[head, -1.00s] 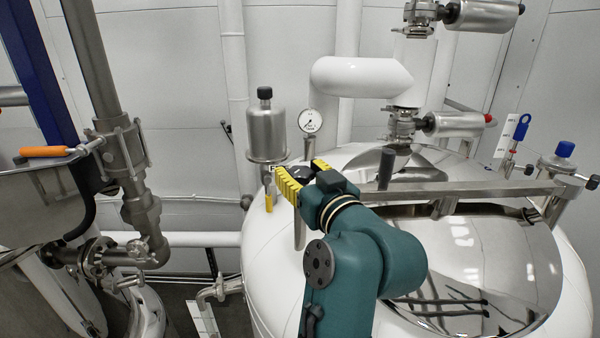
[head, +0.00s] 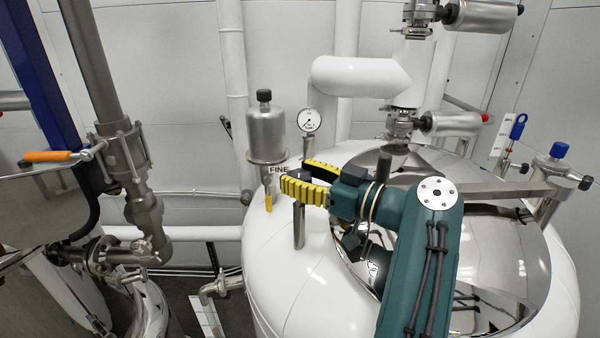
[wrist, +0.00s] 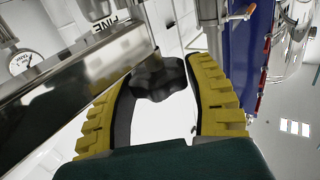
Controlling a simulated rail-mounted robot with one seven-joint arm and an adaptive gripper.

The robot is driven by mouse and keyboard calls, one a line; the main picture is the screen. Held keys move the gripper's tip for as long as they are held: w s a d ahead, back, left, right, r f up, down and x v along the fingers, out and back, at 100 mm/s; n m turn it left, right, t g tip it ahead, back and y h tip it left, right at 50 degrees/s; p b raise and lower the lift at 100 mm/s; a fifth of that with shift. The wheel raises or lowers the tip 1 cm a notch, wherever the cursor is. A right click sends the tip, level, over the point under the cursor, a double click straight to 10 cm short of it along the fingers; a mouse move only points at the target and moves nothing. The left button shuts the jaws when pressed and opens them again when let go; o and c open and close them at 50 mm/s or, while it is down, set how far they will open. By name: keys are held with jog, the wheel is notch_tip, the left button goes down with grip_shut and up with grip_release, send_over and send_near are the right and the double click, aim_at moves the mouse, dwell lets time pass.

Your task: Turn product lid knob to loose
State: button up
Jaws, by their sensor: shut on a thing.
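The product lid knob is a dark, lobed knob (wrist: 160,78), seen in the wrist view between the two yellow-ribbed fingers of my gripper (wrist: 172,50). My gripper is shut on it. In the head view my gripper (head: 292,175) points left at the top of a metal post (head: 299,226), and its fingers largely hide the knob. The polished domed lid (head: 508,245) lies on the white tank (head: 275,265), partly hidden by my arm. The knob's marking cannot be read.
A steel canister (head: 266,132) and a pressure gauge (head: 309,120) stand just behind my gripper. A blue-capped fitting (head: 562,151) is at the right. A thick white pipe (head: 360,77) and valves stand behind. Piping with an orange handle (head: 48,156) is at the left.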

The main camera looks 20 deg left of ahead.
jog(key=shift+f, duration=0.1)
jog(key=o, duration=1.2)
jog(key=v, duration=1.2)
